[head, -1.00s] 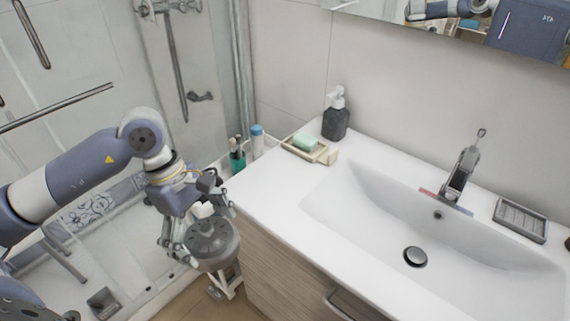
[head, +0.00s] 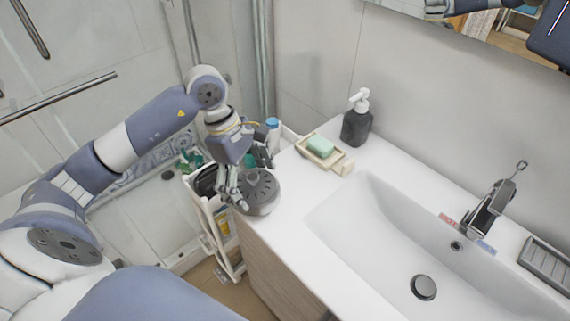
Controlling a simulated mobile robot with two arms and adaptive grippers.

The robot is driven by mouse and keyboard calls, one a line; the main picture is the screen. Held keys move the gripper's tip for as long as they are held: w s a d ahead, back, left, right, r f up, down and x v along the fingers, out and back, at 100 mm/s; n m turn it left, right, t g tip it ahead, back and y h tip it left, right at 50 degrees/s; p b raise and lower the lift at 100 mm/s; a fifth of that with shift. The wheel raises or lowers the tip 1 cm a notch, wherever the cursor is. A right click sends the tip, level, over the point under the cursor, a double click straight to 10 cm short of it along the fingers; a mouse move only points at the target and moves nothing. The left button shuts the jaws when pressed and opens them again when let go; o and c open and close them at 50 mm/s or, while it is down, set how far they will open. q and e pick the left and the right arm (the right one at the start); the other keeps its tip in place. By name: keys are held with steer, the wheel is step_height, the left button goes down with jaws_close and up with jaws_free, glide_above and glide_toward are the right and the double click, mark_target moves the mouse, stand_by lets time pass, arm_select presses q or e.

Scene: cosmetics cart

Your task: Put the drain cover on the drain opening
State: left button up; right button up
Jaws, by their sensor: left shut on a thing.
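The drain cover (head: 262,190) is a round grey domed piece with dark slots. My left gripper (head: 238,196) is shut on it and holds it at the left front corner of the white counter, above a small white cart. Whether the cover touches the counter cannot be told. My right gripper is not in view.
A soap dish (head: 343,164) with green soap and a dark soap dispenser (head: 357,122) stand at the counter's back left. The white cart (head: 222,235) with bottles stands between counter and shower. The faucet (head: 492,208) rises behind the basin.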

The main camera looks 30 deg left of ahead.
mark_target(269, 172)
arm_select(q)
steer(key=w, duration=0.2)
steer(key=w+d+p, duration=0.1)
steer(key=w, duration=0.1)
steer(key=shift+w+d, duration=0.2)
steer(key=shift+w, duration=0.15)
steer(key=w, duration=0.1)
steer(key=w+d+p, duration=0.1)
steer(key=w, duration=0.1)
steer(key=w+p, duration=0.1)
steer(key=w, duration=0.1)
steer(key=shift+d+f, duration=0.15)
steer(key=shift+f, duration=0.25)
steer(key=shift+w+f, duration=0.1)
steer(key=shift+f, duration=0.05)
step_height(269, 172, down, 3)
steer(key=shift+p, duration=0.95)
steer(key=shift+f, duration=0.2)
steer(key=shift+f+b, duration=0.25)
steer(key=shift+b, duration=0.1)
steer(key=o, duration=0.8)
steer(key=shift+r, duration=0.1)
steer(key=shift+c, duration=0.2)
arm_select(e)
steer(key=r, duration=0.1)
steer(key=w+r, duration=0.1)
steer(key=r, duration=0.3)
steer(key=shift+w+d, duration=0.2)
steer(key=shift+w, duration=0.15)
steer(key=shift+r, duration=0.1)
